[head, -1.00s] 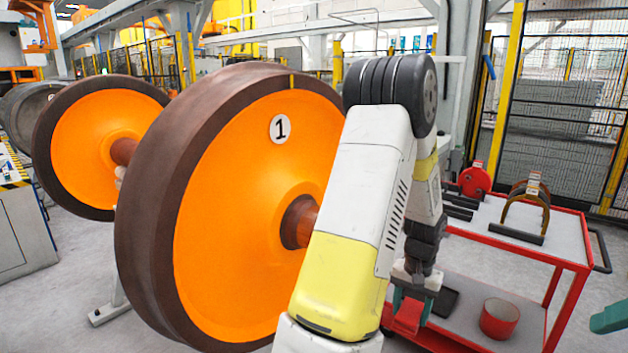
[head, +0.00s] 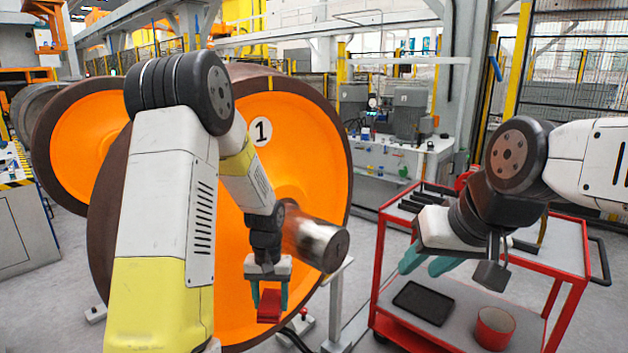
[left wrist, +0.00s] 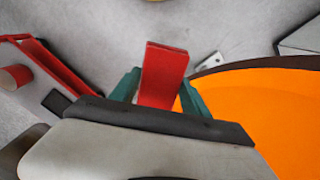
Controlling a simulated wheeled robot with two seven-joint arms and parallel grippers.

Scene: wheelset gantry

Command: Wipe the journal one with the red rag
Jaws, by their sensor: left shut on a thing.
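The red rag (head: 269,306) is a folded block between the teal fingers of my left gripper (head: 269,292), which is shut on it. It also shows in the left wrist view (left wrist: 162,76). The journal one (head: 320,244) is the shiny steel shaft end sticking out of the orange wheel marked 1 (head: 310,140). The rag hangs below and left of the journal's end in the head view; I cannot tell the gap in depth. My left wrist hides part of the journal's root. My right gripper (head: 425,266) is open and empty above the red cart.
A grey stand post (head: 338,308) is below the journal. A second wheel (head: 75,135) is behind at left.

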